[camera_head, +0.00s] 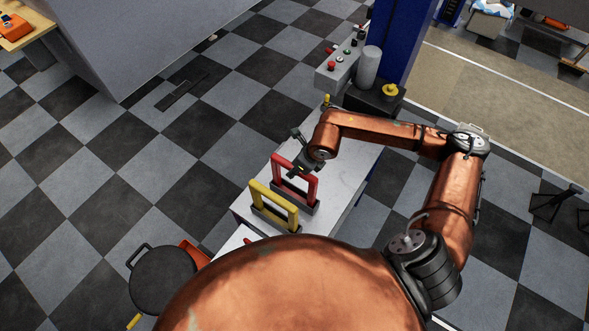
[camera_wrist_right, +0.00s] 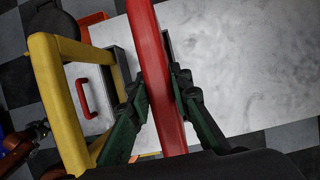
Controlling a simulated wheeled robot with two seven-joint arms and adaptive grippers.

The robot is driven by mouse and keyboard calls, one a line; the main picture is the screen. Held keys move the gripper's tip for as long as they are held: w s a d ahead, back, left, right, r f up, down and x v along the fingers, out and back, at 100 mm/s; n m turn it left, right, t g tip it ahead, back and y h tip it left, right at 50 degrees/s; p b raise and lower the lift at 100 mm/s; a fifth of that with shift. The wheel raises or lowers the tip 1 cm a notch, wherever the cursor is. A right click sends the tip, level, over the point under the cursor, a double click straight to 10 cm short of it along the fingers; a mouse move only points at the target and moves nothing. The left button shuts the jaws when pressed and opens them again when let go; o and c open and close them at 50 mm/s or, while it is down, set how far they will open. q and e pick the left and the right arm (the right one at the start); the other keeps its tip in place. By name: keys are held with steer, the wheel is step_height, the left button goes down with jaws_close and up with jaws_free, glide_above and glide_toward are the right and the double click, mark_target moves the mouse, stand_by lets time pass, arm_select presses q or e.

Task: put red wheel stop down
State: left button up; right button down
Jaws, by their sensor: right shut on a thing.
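The red wheel stop (camera_head: 314,186) is a red frame on a dark base, upright at the white table top (camera_head: 341,187). I cannot tell whether its base touches the table. My right gripper (camera_head: 303,170) is at its top bar. In the right wrist view the fingers (camera_wrist_right: 160,88) are shut on the red bar (camera_wrist_right: 157,70) from both sides. A yellow wheel stop (camera_head: 273,204) of the same shape stands close beside it, nearer to me; it also shows in the right wrist view (camera_wrist_right: 65,100).
A control box with buttons (camera_head: 339,62) and a dark block with a yellow button (camera_head: 378,98) stand beyond the table's far end. A black round stool (camera_head: 163,277) and an orange thing (camera_head: 194,252) are at the lower left. The table is bare to the right of the red stop.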

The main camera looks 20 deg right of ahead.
steer(key=c, duration=1.8)
jaws_free()
steer(key=shift+o, duration=0.2)
steer(key=shift+r, duration=0.1)
steer(key=shift+r, duration=0.2)
steer(key=b+v, duration=0.2)
steer(key=v, duration=0.8)
steer(key=shift+s+d+r, duration=0.1)
steer(key=shift+r, duration=0.1)
steer(key=shift+s+d+r, duration=0.1)
steer(key=shift+s+r, duration=0.15)
steer(key=shift+r, duration=0.35)
